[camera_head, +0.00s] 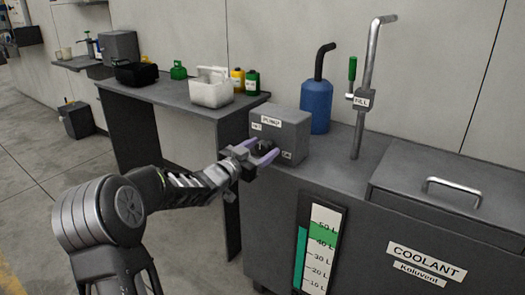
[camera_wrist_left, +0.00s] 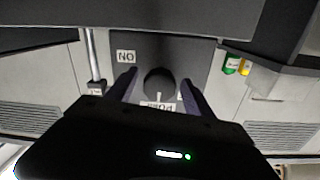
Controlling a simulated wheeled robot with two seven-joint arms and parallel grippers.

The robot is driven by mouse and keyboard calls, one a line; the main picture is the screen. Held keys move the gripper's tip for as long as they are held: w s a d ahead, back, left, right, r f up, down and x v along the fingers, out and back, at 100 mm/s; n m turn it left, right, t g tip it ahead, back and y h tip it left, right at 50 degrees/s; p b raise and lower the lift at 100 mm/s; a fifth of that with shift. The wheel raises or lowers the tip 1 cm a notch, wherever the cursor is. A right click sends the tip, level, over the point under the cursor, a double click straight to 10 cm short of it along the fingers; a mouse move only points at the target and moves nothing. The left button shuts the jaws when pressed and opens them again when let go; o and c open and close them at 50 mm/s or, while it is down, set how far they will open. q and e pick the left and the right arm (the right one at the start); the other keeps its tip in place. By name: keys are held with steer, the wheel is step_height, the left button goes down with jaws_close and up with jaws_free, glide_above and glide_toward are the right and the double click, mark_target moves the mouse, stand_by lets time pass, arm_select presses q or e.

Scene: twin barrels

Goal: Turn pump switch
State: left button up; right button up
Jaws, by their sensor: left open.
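The grey pump box (camera_head: 293,128) stands on the coolant cabinet top, with small white labels on its front; one reads PUMP. Its round black switch knob (camera_head: 262,147) is partly hidden by my left gripper (camera_head: 264,156) in the head view. In the left wrist view the knob (camera_wrist_left: 159,84) sits between the two fingers of the left gripper (camera_wrist_left: 158,92), with a gap on both sides. An ON label (camera_wrist_left: 126,56) shows upside down on the panel. The left gripper is open. Whether the fingers touch the knob cannot be told. My right gripper is not in view.
A blue container (camera_head: 316,106) stands behind the pump box. A metal fill pipe (camera_head: 366,85) with a green-handled valve rises to its right. A side table (camera_head: 178,94) on the left holds a white canister (camera_head: 211,88) and small bottles. A lid with a handle (camera_head: 454,187) is at right.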

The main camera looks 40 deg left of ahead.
arm_select(q)
steer(key=shift+w, duration=0.25)
steer(key=shift+c, duration=0.2)
jaws_close()
stand_by(0.3)
